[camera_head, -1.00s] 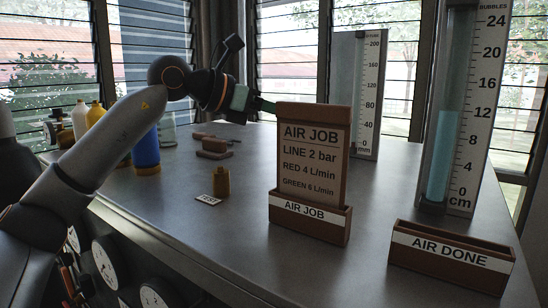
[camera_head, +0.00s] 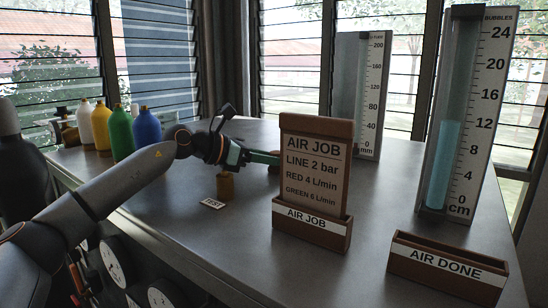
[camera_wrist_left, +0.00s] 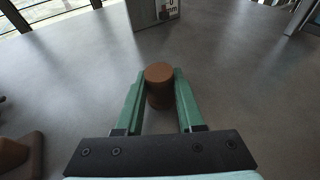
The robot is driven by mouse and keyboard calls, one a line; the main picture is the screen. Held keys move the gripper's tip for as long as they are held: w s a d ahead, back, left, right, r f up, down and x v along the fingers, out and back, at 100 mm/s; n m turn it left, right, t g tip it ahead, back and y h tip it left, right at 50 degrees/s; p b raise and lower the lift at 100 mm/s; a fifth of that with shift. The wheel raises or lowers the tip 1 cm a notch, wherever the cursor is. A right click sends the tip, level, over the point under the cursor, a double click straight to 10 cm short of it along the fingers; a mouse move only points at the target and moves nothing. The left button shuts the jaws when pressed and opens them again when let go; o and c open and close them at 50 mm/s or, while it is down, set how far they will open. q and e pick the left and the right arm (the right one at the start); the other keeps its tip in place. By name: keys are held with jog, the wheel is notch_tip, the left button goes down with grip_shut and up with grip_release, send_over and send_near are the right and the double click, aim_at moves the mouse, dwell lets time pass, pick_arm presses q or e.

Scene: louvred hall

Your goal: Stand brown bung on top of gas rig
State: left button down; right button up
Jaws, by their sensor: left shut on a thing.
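The brown bung (camera_wrist_left: 159,92) is a short round cylinder between the green fingers of my left gripper (camera_wrist_left: 161,78) in the left wrist view. The fingers are shut on its sides. In the head view my left gripper (camera_head: 266,158) is low over the bench, its tips partly behind the AIR JOB board, and the bung is mostly hidden there. I cannot tell whether the bung touches the bench. No part is labelled gas rig; a tall tube with a blue column and a cm scale (camera_head: 440,165) stands at the right. My right gripper is not in view.
The AIR JOB board (camera_head: 315,165) stands in a brown holder in front of the gripper. An empty AIR DONE holder (camera_head: 447,268) sits at front right. A second scale column (camera_head: 347,90) is behind. A small brass-coloured cylinder (camera_head: 225,186) stands by a TEST tag (camera_head: 212,204). Several coloured bottles (camera_head: 120,133) stand at left.

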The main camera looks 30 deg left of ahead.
pick_arm(q)
jog(key=shift+f, duration=0.2)
jog(key=c, duration=0.5)
grip_release()
jog(key=shift+r, duration=0.1)
jog(key=shift+r, duration=0.15)
jog(key=shift+s+a, duration=0.15)
jog(key=shift+s, duration=0.05)
jog(key=b+v, duration=0.2)
jog(key=v, duration=0.9)
jog(key=shift+s+a+r+b, duration=0.1)
jog(key=shift+s+a+b, duration=0.1)
jog(key=shift+b, duration=0.15)
jog(key=shift+d, duration=0.1)
